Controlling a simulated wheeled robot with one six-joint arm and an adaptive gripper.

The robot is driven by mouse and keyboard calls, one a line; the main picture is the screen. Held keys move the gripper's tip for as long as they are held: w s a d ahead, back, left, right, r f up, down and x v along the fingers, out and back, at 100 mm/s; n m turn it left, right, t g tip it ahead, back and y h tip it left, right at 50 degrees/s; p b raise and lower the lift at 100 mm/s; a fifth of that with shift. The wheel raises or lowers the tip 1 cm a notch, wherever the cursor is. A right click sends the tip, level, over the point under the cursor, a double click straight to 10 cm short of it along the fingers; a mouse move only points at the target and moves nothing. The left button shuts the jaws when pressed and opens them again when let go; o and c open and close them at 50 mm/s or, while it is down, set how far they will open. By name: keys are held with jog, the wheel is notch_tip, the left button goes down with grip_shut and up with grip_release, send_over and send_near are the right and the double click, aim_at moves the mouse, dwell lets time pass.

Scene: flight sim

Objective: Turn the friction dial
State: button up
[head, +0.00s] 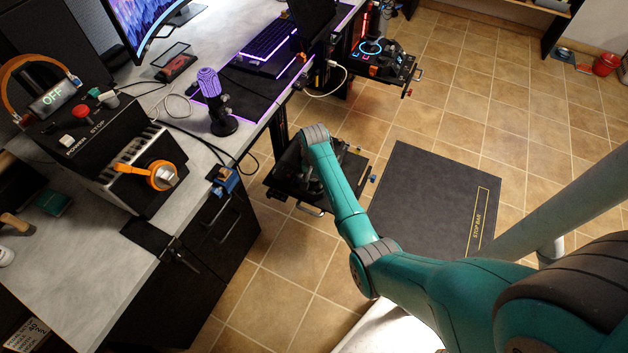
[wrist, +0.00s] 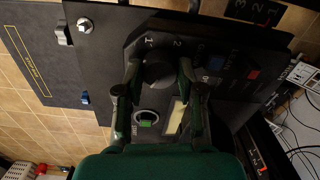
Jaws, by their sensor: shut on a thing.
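The friction dial, a round dark knob (wrist: 160,70), stands on a black control panel (wrist: 105,65) in the wrist view. Pale marks, including a 1 and a 2, are printed beyond it. My gripper (wrist: 160,76) has one finger on each side of the knob and is shut on it. In the head view the panel unit (head: 285,183) sits beside the desk under the end of my arm. My gripper and the dial cannot be made out there.
A second control unit (head: 385,62) stands farther back. The desk (head: 215,150) is to the left. A dark mat (head: 430,200) lies on the floor to the right.

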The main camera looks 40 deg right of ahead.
aim_at(314, 182)
jog(key=n, duration=0.6)
jog(key=shift+n, duration=2.6)
jog(key=o, duration=1.1)
jog(key=shift+o, duration=0.2)
jog(key=shift+r, duration=0.15)
notch_tip(314, 182, up, 12)
